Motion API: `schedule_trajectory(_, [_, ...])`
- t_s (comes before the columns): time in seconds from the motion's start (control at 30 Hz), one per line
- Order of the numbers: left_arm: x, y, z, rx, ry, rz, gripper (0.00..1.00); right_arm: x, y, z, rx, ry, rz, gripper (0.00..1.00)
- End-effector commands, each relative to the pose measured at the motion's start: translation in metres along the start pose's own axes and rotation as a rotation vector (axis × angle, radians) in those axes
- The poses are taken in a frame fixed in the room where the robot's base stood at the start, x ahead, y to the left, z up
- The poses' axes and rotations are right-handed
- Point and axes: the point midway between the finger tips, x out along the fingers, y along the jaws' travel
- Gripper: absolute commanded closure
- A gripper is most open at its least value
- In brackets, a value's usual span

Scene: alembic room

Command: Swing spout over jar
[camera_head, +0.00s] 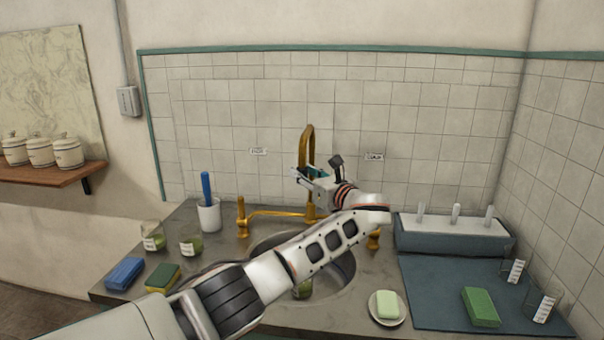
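The brass tap has a tall hooked spout (309,138) that rises at the back of the sink in front of the tiled wall. My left gripper (306,176) is at the spout's lower part, with its fingers close to the brass. I cannot tell whether they touch or enclose it. My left forearm crosses in front of the sink (345,268) and hides much of it. A small glass jar (303,290) with greenish contents shows in the basin just below my arm, partly hidden. My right gripper is not in view.
A soap dish (388,308), blue mat (430,300), rack (452,235) and more beakers are on the right.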

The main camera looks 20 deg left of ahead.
Motion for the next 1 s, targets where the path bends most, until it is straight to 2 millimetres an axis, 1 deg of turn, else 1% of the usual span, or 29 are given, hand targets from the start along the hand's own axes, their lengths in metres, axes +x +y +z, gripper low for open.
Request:
schedule_trajectory(0.33, [0.001,0.001,0.001,-0.001,-0.002,0.003,0.63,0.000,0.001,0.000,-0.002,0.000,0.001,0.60])
schedule_trajectory(0.47, [0.001,0.001,0.010,-0.003,-0.003,0.002,0.63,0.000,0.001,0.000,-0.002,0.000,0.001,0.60])
schedule_trajectory(0.57, [0.001,0.001,0.025,-0.005,-0.003,0.002,0.63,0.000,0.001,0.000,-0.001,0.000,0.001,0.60])
schedule_trajectory(0.8, [-0.001,0.000,0.070,-0.005,-0.003,0.001,0.63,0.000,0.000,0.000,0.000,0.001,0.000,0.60])
schedule_trajectory(0.9, [-0.001,0.000,0.085,-0.004,-0.003,0.000,0.63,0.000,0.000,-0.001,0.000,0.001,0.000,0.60])
schedule_trajectory(1.0, [-0.001,-0.001,0.094,-0.002,-0.002,0.000,0.63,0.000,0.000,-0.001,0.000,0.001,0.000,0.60])
